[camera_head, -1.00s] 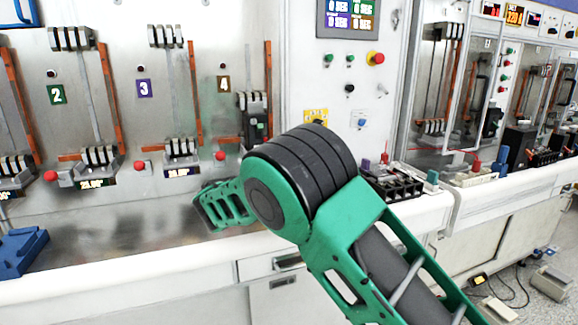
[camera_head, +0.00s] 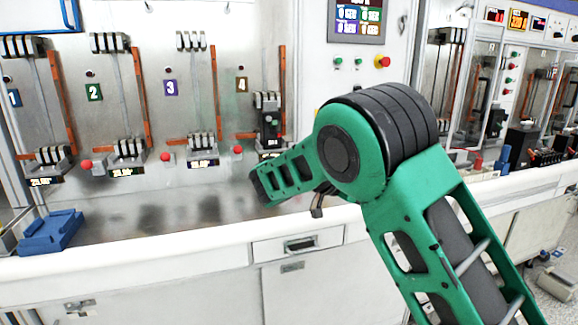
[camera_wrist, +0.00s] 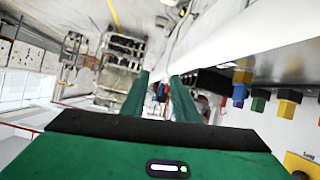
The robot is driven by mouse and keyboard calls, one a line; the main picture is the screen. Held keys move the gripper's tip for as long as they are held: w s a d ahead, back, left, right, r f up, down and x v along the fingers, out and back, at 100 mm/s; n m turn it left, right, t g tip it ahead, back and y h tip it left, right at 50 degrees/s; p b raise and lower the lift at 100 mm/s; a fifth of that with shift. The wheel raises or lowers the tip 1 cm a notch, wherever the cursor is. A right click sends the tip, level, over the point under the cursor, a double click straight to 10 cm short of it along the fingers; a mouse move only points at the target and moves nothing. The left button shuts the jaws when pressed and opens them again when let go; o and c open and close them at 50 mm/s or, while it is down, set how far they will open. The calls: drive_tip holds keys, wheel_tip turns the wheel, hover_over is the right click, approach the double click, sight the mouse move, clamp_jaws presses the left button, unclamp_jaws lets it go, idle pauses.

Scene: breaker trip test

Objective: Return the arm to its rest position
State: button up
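My green arm (camera_head: 410,220) is bent at its large black joint (camera_head: 395,125) in the right half of the head view, in front of the white bench. A green link of it reaches left from the joint over the bench top. My gripper's two green fingers (camera_wrist: 160,88) show in the wrist view, apart, with nothing seen held between them. The gripper is not clearly seen in the head view. A black breaker (camera_head: 268,118) stands at station 4, left of the arm joint and apart from it.
The bench top (camera_head: 140,222) is mostly bare. A blue clamp-like block (camera_head: 50,232) lies at its left end. Several numbered stations with red knobs line the back panel. A control screen (camera_head: 357,20) is above the arm. In the wrist view, coloured terminals (camera_wrist: 288,100) are at the right.

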drive_tip(key=s+d+f+n+g+y, duration=0.15)
drive_tip(key=s+d+g+y, duration=0.35)
drive_tip(key=s+d, duration=1.4)
drive_tip(key=s+a+f+n+y, duration=0.1)
drive_tip(key=s+f+n+y, duration=0.1)
drive_tip(key=s, duration=1)
drive_tip(key=s+a+f+n+y, duration=0.1)
drive_tip(key=s+y, duration=0.4)
drive_tip(key=s, duration=0.7)
drive_tip(key=shift+s+f+n+t, duration=0.3)
drive_tip(key=shift+f+n+t, duration=0.1)
drive_tip(key=shift+f+n, duration=0.4)
drive_tip(key=shift+w+f, duration=0.2)
drive_tip(key=shift+w, duration=0.45)
